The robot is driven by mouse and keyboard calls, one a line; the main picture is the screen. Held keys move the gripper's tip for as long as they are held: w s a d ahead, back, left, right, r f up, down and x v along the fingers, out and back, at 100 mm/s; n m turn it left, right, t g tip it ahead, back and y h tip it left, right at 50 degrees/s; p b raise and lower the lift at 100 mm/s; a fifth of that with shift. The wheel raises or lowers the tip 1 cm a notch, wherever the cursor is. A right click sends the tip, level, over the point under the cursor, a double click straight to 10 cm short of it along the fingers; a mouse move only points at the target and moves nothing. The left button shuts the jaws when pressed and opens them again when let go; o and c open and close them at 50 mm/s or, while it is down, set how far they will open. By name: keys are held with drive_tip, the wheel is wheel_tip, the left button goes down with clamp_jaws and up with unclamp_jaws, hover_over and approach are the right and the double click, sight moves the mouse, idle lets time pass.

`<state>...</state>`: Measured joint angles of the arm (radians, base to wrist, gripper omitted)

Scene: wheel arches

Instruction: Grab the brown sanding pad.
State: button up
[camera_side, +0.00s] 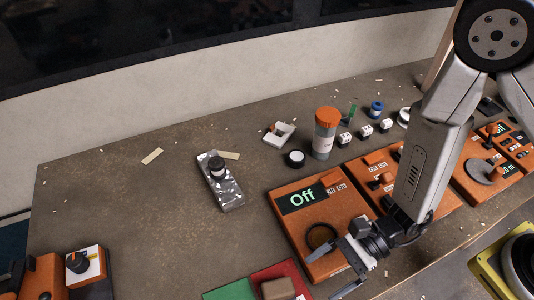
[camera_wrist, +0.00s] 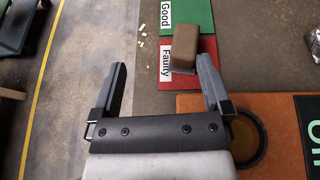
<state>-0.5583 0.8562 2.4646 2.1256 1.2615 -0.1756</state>
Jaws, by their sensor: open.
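The brown sanding pad (camera_wrist: 185,46) is a small block with rounded edges. It rests on the red "Faulty" mat (camera_wrist: 166,72) in the wrist view. In the side view the pad (camera_side: 278,289) shows at the bottom edge, partly cut off, on the red mat (camera_side: 290,268). My gripper (camera_wrist: 161,72) is open with nothing between its fingers. In the wrist view the pad appears ahead of the fingertips, nearer the right finger. In the side view my gripper (camera_side: 342,270) is to the right of the pad, over the front edge of the orange panel.
A green "Good" mat (camera_wrist: 190,15) adjoins the red one. The orange panel with the "Off" display (camera_side: 306,198) and a dark ring (camera_side: 320,236) lies beside them. The table's left middle is mostly clear.

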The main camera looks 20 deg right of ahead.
sight(279, 288)
drive_tip(key=shift+w+a+f+m+t, duration=0.1)
drive_tip(key=shift+w+f+m+t, duration=0.1)
drive_tip(key=shift+f+m+t, duration=0.25)
drive_tip(key=shift+w+a+f+m+t, duration=0.15)
drive_tip(key=shift+f+m+t, duration=0.2)
drive_tip(key=shift+t, duration=0.2)
drive_tip(key=shift+w+f+m+t, duration=0.35)
drive_tip(key=shift+f+m+t, duration=0.15)
drive_tip(key=shift+m+t, duration=0.15)
drive_tip(key=shift+x, duration=1.25)
drive_tip(key=shift+f, duration=0.1)
drive_tip(key=shift+x, duration=2.55)
drive_tip(key=shift+f, duration=0.1)
